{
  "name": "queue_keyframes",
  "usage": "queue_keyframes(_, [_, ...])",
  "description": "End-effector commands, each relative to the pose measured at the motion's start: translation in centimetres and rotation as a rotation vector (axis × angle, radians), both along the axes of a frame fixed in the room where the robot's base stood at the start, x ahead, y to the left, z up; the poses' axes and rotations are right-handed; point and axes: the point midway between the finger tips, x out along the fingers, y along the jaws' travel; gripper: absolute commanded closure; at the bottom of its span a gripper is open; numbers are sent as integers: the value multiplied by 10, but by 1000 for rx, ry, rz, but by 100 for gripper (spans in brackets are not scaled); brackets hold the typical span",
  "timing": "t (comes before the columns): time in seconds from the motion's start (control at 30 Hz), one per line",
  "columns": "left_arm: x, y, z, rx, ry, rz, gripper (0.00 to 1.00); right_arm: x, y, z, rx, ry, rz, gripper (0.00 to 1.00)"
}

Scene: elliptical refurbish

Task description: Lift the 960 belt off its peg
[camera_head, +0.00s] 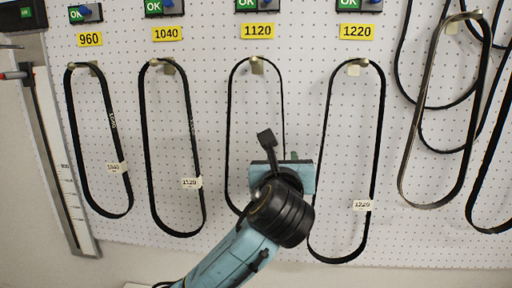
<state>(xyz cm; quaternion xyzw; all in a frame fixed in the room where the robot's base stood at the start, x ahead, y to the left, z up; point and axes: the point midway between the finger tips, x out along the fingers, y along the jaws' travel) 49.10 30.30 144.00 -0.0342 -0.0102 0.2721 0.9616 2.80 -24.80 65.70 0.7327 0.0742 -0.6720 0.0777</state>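A yellow sign reading 960 (90,39) is at the upper left of the pegboard. A thin black belt (75,135) hangs in a long loop from the peg under that sign. Its small white tag (117,168) seems to read 1040. My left gripper (268,143) is in front of the belt under the 1120 sign, right of the 960 sign's belt and well apart from it. One dark finger shows, pointing up; the rest is hidden by the wrist, so its opening is unclear. No belt is visibly held. My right gripper is not in view.
Belts hang under the signs 1040 (167,33), 1120 (258,31) and 1220 (357,31). The second belt's tag (191,183) seems to read 1120. More belts (431,115) hang overlapping at right. A long upright gauge (65,170) stands at the left edge.

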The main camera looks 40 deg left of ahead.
Motion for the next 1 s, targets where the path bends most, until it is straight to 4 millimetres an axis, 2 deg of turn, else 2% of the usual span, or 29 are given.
queue_keyframes(0.1, [16,10,1,0,1,2,70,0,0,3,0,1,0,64])
queue_keyframes(0.33, [30,18,1,-1,0,0,70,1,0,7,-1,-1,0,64])
queue_keyframes(0.6, [63,37,2,-2,1,0,70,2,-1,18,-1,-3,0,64])
queue_keyframes(0.9, [68,40,1,-2,0,-2,70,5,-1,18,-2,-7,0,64])
queue_keyframes(0.93, [68,40,1,-2,-1,-2,71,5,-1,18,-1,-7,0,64])
queue_keyframes(1.0, [68,40,1,-2,-1,-2,80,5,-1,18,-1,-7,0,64])
